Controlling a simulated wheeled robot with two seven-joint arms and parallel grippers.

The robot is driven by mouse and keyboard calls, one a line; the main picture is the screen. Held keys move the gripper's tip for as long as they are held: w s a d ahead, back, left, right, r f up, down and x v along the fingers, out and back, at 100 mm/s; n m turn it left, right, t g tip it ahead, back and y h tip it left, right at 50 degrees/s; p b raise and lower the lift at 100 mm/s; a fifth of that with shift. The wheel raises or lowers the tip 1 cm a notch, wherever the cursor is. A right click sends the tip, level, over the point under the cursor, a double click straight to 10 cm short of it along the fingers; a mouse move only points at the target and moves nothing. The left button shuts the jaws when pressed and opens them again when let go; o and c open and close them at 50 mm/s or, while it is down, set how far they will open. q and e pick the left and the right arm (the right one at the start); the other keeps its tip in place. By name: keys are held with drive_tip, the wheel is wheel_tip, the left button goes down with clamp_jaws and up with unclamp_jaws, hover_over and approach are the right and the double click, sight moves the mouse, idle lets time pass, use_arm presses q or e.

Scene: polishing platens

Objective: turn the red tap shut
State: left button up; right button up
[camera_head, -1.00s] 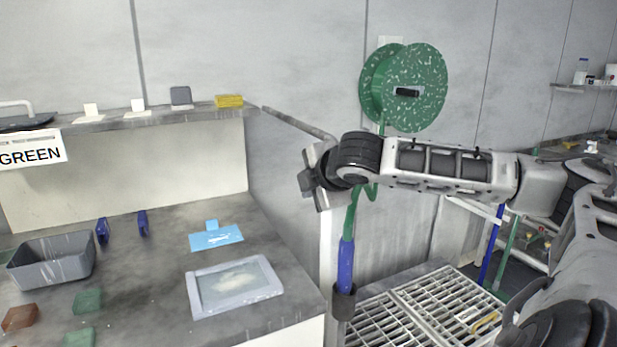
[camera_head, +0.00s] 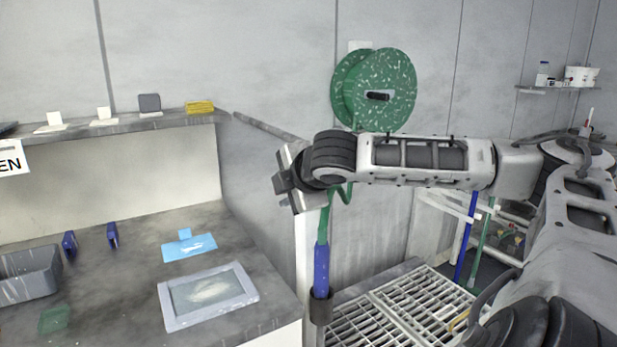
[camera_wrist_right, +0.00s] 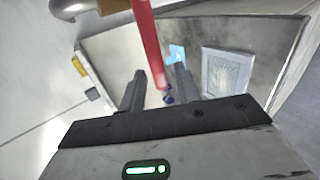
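In the head view, small coloured fittings (camera_head: 513,239) show low at the right, behind my right arm, too small to tell apart. My right gripper (camera_head: 284,181) is held up in front of the wall panel, left of the green reel. In the right wrist view its two fingers (camera_wrist_right: 160,88) stand apart, so it is open. A red bar (camera_wrist_right: 148,40) runs down the wrist picture between the fingers; I cannot tell its distance. My left gripper is not in view.
A green speckled reel (camera_head: 400,85) hangs on the wall. A blue-and-green hose (camera_head: 321,268) hangs below it, close to my right gripper. A counter (camera_head: 120,285) with a grey bin (camera_head: 30,283) and framed tray (camera_head: 165,310) lies left. A metal grating (camera_head: 385,315) lies low in the middle.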

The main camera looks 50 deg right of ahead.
drive_tip(key=v, duration=1.4)
drive_tip(key=shift+s, duration=0.25)
drive_tip(key=shift+a, duration=0.1)
drive_tip(key=w+a+f+y, duration=0.45)
drive_tip(key=a+f, duration=0.35)
drive_tip(key=f, duration=0.3)
drive_tip(key=w+a+f+y, duration=0.45)
drive_tip(key=a+f, duration=0.25)
drive_tip(key=f, duration=0.3)
drive_tip(key=s+a+f+m, duration=0.3)
drive_tip(key=s+f+m, duration=0.1)
drive_tip(key=f, duration=0.3)
drive_tip(key=s+a+f+m+h, duration=0.1)
drive_tip(key=s+a+f+m, duration=0.2)
drive_tip(key=f, duration=0.5)
drive_tip(key=s+a+f+m, duration=0.4)
drive_tip(key=s+a+f, duration=0.1)
drive_tip(key=s+f, duration=0.2)
drive_tip(key=shift+f+m+h, duration=0.3)
drive_tip(key=shift+f+h, duration=0.1)
drive_tip(key=shift+f, duration=0.2)
